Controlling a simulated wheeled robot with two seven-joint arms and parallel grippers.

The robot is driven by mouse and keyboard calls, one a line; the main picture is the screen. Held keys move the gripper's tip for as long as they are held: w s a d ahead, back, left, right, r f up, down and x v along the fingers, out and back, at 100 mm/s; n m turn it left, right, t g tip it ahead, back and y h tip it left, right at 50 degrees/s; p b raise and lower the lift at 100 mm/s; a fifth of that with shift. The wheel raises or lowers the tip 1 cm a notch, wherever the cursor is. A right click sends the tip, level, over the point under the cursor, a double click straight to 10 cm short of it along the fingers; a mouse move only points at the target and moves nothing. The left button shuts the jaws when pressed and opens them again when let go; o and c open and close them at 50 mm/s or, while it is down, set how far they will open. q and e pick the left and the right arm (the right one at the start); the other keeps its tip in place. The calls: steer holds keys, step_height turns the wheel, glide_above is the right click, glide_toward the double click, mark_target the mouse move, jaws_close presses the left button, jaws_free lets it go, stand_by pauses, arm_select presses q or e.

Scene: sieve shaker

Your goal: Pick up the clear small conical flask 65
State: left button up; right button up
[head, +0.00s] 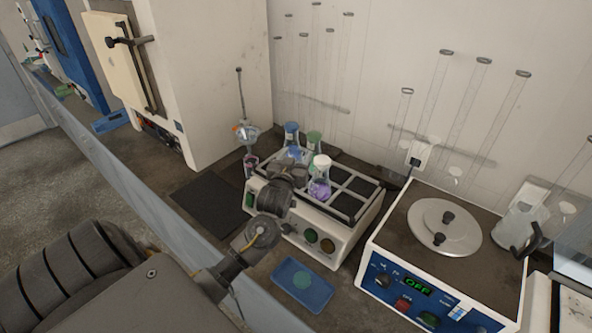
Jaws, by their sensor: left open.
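Several small clear conical flasks stand in the compartments of a white shaker with a dark rack (365,187). One flask with a white cap and purple contents (319,189) stands at the front of the group. Behind it are a flask with a green cap (314,139) and flasks with blue caps (292,130). I cannot read a number on any of them. My left gripper (297,170) is open at the rack, just left of the purple flask and in front of a blue-capped one, which it partly hides. I cannot tell whether it touches any flask. My right gripper is not in view.
A white machine with a round lid (445,228) stands to the right. A blue tray (302,284) lies in front of the shaker. A dark mat (210,203) lies to the left.

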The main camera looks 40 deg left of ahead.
arm_select(q)
steer(key=x, duration=0.2)
steer(key=shift+w+a, duration=0.1)
steer(key=shift+w, duration=0.25)
jaws_close()
